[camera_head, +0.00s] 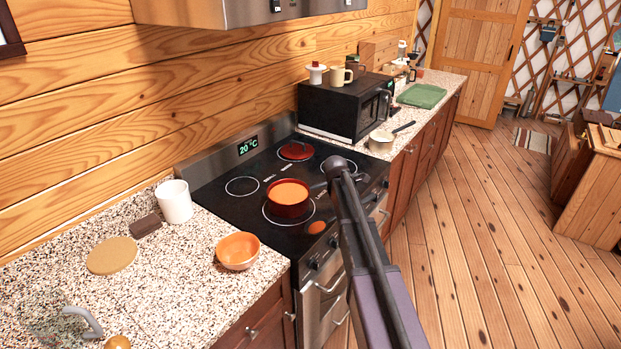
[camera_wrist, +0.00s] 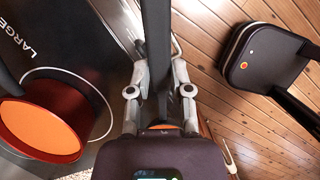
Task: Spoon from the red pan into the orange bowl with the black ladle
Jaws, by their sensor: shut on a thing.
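The red pan (camera_head: 289,211) stands on the front burner of the stove, full of a smooth orange content. It also shows at the left of the wrist view (camera_wrist: 70,95). The orange bowl (camera_head: 237,262) sits on the speckled counter left of the stove and looks empty. My gripper (camera_wrist: 157,55) is shut on the upright black handle of the ladle (camera_wrist: 155,25), to the right of the pan in the wrist view. In the head view my arm hides the gripper.
A white cup (camera_head: 174,202), a dark block (camera_head: 145,225) and a round tan board (camera_head: 113,256) are on the left counter. A red-lidded item (camera_head: 296,151) is on a rear burner; a microwave (camera_head: 340,108) stands beyond.

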